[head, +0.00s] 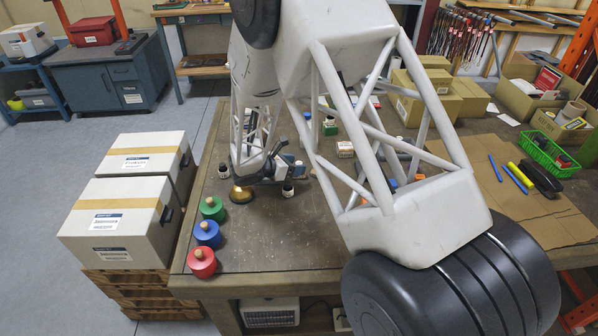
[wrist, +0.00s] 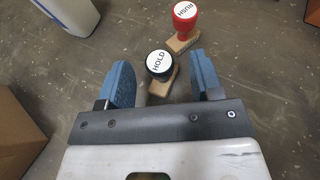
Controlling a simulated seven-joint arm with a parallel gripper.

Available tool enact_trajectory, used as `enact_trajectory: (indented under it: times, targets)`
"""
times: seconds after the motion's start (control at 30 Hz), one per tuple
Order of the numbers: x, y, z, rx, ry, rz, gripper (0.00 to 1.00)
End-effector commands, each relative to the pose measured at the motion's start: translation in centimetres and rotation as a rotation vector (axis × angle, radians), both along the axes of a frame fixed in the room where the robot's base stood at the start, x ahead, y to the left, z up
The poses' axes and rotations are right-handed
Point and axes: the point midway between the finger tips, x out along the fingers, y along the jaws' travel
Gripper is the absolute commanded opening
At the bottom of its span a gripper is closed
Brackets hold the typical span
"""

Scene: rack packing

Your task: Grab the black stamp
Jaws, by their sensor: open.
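The black stamp (wrist: 159,64) has a round black top with a white disc reading HOLD and a wooden base. In the wrist view it is between and slightly beyond the blue fingers of my gripper (wrist: 160,70), with gaps visible on both sides. My gripper is open and holds nothing. Its lower end also shows in the head view (head: 282,166), low over the table. I cannot clearly make out the black stamp there, as my arm covers much of that area.
A red stamp (wrist: 186,14) reading RUSH stands just beyond the black one. In the head view, a brass dome (head: 241,194) and green (head: 212,208), blue (head: 207,234) and red (head: 201,263) knobbed discs sit along the table's left side. A green basket (head: 548,153) stands right.

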Motion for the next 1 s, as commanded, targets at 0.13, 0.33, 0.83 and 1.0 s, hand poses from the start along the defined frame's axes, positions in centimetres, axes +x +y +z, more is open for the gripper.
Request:
enact_trajectory:
  times: [0.13, 0.33, 0.83, 1.0]
  targets:
    - [0.6, -1.2, -0.6, 0.0, 0.0, -0.001, 0.59]
    - [0.9, -1.7, -0.8, 0.001, -0.001, 0.001, 0.59]
    - [0.9, -1.6, -0.8, 0.001, -0.001, 0.001, 0.58]
    - [0.9, -1.6, -0.8, 0.001, -0.001, 0.001, 0.32]
